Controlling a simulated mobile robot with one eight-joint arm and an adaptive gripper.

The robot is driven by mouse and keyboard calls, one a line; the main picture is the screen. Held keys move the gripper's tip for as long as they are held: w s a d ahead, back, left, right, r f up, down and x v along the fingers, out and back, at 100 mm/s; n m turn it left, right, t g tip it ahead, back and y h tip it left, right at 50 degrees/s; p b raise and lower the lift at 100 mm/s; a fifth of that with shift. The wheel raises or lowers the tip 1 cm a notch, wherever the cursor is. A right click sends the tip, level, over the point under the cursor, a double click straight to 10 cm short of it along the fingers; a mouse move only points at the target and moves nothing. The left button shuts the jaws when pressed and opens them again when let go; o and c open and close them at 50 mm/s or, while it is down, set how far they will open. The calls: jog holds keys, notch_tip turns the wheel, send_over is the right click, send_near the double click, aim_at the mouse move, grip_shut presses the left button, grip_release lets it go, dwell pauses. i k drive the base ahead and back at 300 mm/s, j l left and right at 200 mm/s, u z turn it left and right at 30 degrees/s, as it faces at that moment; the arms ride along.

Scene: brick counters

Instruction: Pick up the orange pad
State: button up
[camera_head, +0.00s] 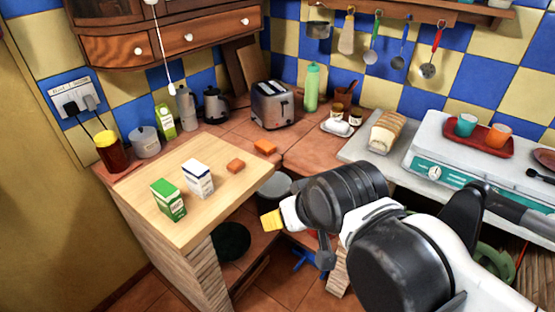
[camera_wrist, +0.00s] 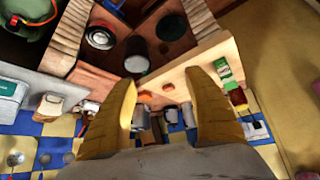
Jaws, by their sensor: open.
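Two small orange blocks lie on the corner counter in the head view, and either could be the orange pad. One orange block (camera_head: 236,166) is on the light wooden board near its right edge. The other orange block (camera_head: 265,147) lies farther back, near the toaster. In the wrist view, two orange spots (camera_wrist: 144,97) (camera_wrist: 168,87) show between the fingers, small and far off. My gripper (camera_head: 272,219) is in front of the counter, to the right of and apart from both blocks. Its yellow fingers (camera_wrist: 165,80) are spread with nothing between them.
A green carton (camera_head: 168,200) and a white-blue carton (camera_head: 198,179) stand upright on the light board (camera_head: 200,217). A toaster (camera_head: 271,105), kettle (camera_head: 215,105) and green bottle (camera_head: 312,88) stand behind. A grey pot (camera_head: 273,187) sits below, near my gripper.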

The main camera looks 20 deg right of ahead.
aim_at(235, 166)
jog(key=i+j, duration=0.35)
jog(key=i, duration=0.2)
jog(key=i+j+z, duration=0.1)
jog(key=i+j, duration=0.2)
jog(key=i, duration=0.3)
